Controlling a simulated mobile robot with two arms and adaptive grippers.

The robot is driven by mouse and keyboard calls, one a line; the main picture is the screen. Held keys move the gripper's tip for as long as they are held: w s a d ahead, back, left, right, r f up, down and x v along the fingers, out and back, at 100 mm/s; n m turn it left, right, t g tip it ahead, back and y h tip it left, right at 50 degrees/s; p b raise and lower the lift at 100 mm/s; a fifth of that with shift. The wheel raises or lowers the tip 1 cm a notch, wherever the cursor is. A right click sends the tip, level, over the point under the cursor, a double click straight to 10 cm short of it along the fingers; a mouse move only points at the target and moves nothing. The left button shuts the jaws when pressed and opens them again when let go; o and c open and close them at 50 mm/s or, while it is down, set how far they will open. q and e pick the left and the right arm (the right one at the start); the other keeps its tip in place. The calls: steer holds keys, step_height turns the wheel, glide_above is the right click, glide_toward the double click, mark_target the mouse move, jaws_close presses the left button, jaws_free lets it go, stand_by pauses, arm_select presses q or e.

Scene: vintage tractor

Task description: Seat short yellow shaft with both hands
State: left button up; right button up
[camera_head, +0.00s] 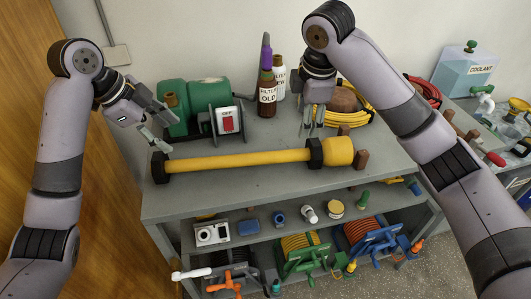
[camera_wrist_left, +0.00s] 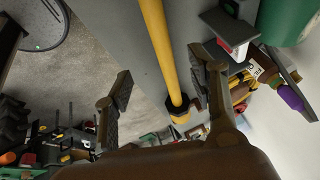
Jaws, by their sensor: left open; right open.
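The yellow shaft (camera_head: 240,160) lies across the front of the grey bench top, with a dark collar at its left end and another dark collar before a thicker yellow right end. It also shows between my open fingers in the left wrist view (camera_wrist_left: 160,45). My left gripper (camera_head: 157,130) is open and empty, above and behind the shaft's left end. It also shows in the left wrist view (camera_wrist_left: 160,90). My right gripper (camera_head: 312,122) is open above and behind the shaft's right part, near the dark collar. I cannot see either gripper touching the shaft.
A green machine (camera_head: 195,105) with a red switch stands behind the shaft. Bottles (camera_head: 267,97) and a coiled yellow hose (camera_head: 357,110) stand at the back. A small brown block (camera_head: 361,160) is at the shaft's right end.

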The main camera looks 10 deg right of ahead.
arm_select(q)
steer(key=s, duration=0.1)
arm_select(e)
steer(key=s, duration=0.1)
arm_select(q)
glide_toward(201, 159)
steer(key=f, duration=0.1)
arm_select(e)
glide_toward(297, 150)
steer(key=f, duration=0.1)
arm_select(q)
steer(key=x, duration=1.1)
steer(key=shift+d+f, duration=0.1)
steer(key=shift+d, duration=0.05)
arm_select(e)
steer(key=x, duration=1.1)
steer(key=shift+s+a+f, duration=0.1)
steer(key=shift+s+a, duration=0.05)
arm_select(q)
steer(key=shift+c, duration=0.3)
arm_select(e)
steer(key=shift+c, duration=0.3)
arm_select(q)
jaws_close()
arm_select(e)
jaws_close()
arm_select(q)
steer(key=shift+w, duration=0.1)
arm_select(e)
steer(key=shift+r, duration=0.25)
